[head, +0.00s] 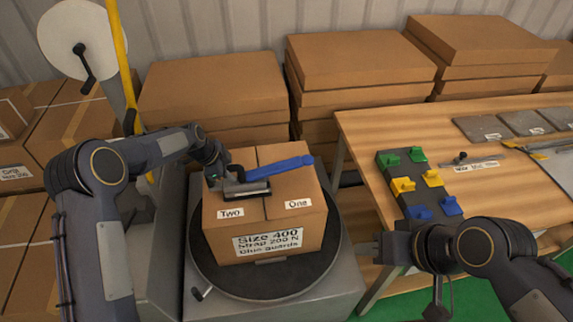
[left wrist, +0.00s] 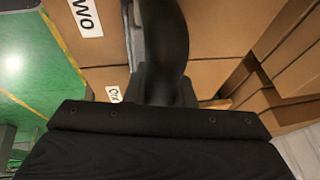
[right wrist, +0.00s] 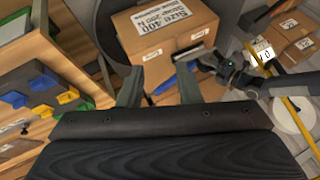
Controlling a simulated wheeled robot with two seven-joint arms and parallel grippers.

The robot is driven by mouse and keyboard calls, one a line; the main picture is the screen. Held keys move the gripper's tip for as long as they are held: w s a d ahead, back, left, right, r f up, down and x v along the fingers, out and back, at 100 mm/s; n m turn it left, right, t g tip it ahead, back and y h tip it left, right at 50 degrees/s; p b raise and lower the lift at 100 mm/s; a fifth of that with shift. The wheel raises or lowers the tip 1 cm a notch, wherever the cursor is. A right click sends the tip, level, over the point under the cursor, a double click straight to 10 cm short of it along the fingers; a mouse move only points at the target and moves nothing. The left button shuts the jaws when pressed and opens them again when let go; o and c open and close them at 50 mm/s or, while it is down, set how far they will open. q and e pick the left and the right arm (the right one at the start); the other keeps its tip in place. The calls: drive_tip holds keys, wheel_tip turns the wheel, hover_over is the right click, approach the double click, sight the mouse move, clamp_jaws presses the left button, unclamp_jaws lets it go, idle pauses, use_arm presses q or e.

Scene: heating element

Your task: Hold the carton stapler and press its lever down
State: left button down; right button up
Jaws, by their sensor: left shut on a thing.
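The carton stapler, with a blue lever (head: 275,166) and a dark grey body (head: 246,189), is at the top of the cardboard box (head: 268,238). My left gripper (head: 220,176) is shut on the stapler's dark handle, which fills the left wrist view (left wrist: 163,50) between the fingers. The blue lever points right, raised over the box top. My right gripper (head: 372,247) is apart from the stapler, right of the box. In the right wrist view its two fingers (right wrist: 165,88) are spread with nothing between them, and the box and stapler show beyond.
The box stands on a round dark turntable (head: 270,283). A wooden table (head: 375,135) at right holds a board with green, yellow and blue corner pieces (head: 432,180). Stacked cartons (head: 215,85) stand behind. A yellow post (head: 122,60) rises at left.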

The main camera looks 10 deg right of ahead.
clamp_jaws()
idle(1.4)
